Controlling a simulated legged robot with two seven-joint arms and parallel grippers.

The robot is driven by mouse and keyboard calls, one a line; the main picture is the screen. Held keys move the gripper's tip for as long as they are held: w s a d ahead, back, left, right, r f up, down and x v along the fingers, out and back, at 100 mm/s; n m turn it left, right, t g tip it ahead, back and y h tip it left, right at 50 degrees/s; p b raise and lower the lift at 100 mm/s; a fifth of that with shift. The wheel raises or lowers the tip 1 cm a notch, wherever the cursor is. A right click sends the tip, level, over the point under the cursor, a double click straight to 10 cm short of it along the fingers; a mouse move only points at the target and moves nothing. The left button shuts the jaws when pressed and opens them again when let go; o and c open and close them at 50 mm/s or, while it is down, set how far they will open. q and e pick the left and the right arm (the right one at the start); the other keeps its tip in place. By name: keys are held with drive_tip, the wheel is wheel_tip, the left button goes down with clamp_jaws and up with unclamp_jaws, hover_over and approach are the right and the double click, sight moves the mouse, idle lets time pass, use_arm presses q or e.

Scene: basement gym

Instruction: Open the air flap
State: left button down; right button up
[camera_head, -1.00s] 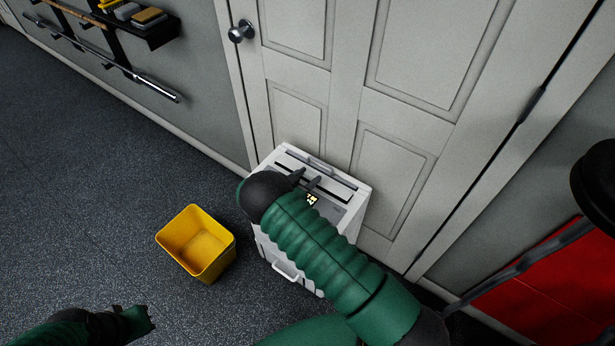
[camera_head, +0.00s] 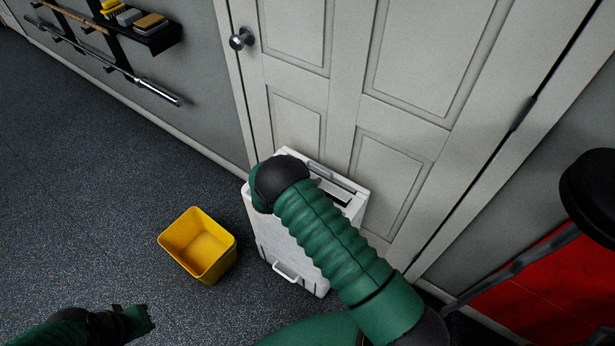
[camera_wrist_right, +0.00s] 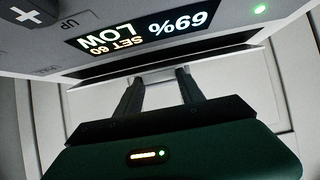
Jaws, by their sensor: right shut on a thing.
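The white appliance (camera_head: 290,252) stands against the door, with a dark slot (camera_head: 340,197) and a grey bar (camera_head: 338,178) on its top. In the right wrist view, its display (camera_wrist_right: 150,32) reads upside down. My right gripper (camera_wrist_right: 160,78) reaches the pale edge of the air flap (camera_wrist_right: 215,70) by the dark opening and is shut on it; the exact contact is hard to see. In the head view, my right forearm and wrist hide its fingers and part of the top. My left gripper (camera_head: 142,318) is low at left, away from the appliance; its jaw state is unclear.
A yellow bin (camera_head: 199,245) stands on the floor left of the appliance. The panelled door (camera_head: 345,85) is close behind. Wall racks (camera_head: 110,50) are at upper left; a black round object (camera_head: 590,190) and red panel (camera_head: 550,275) are at right.

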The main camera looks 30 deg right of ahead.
drive_tip(key=d+r+y+p, duration=0.1)
drive_tip(key=p, duration=0.1)
drive_tip(key=w+r+g+y+p, duration=0.1)
drive_tip(key=y+p, duration=0.1)
drive_tip(key=p, duration=0.1)
drive_tip(key=shift+d+y, duration=0.3)
drive_tip(key=shift+d, duration=0.1)
drive_tip(key=shift+w+d+f+g+y+p, duration=0.15)
drive_tip(key=shift+d+g+y+p, duration=0.4)
drive_tip(key=shift+y+p, duration=0.55)
drive_tip(key=shift+a, duration=0.1)
drive_tip(key=o, duration=1)
drive_tip(key=shift+c, duration=0.2)
drive_tip(key=o, duration=0.4)
drive_tip(key=shift+f, duration=0.1)
drive_tip(key=p+v, duration=0.2)
drive_tip(key=v, duration=1.4)
drive_tip(key=shift+a+r, duration=0.25)
drive_tip(key=shift+a, duration=0.15)
